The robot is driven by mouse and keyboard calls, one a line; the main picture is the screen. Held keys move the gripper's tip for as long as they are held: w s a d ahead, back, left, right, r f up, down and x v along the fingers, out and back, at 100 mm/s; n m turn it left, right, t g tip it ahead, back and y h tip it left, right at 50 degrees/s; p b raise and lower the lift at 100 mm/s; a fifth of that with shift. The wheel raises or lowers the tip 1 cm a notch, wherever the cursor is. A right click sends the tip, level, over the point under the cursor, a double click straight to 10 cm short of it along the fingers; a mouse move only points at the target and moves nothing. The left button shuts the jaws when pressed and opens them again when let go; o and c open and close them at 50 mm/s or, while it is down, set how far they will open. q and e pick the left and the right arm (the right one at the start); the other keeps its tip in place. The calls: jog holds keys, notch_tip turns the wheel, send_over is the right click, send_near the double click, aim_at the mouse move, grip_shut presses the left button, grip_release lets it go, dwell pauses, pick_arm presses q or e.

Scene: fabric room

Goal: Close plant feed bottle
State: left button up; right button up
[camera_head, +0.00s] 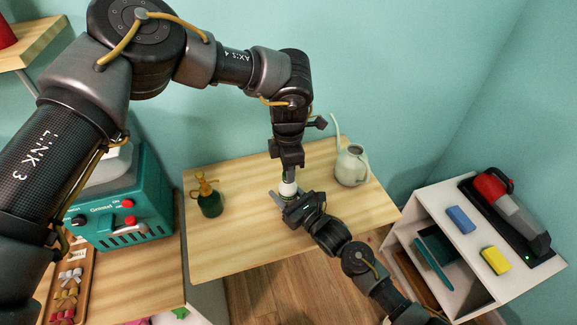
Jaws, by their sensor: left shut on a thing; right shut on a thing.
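The plant feed bottle (288,189) is a small pale bottle near the middle of the wooden table, mostly hidden between my two grippers. My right gripper (290,200) comes in from the lower right and is shut around the bottle's lower body. My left gripper (288,170) points down from above and is shut on what appears to be the bottle's cap, directly over the bottle. The cap is too small and covered to tell whether it is seated or apart from the neck.
On the wooden table (235,245), a green spray bottle (210,204) stands left and a pale watering can (351,167) right. A teal machine (125,205) is at the left. A white shelf (462,255) with sponges stands at the right. The table's front left is clear.

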pick_arm(q)
jog(key=shift+f, duration=0.1)
jog(key=m, duration=1)
jog(key=shift+m, duration=0.4)
jog(key=m, duration=0.5)
jog(key=shift+a, duration=0.1)
jog(key=m, duration=0.3)
jog(key=shift+m, duration=0.4)
jog(key=o, duration=0.9)
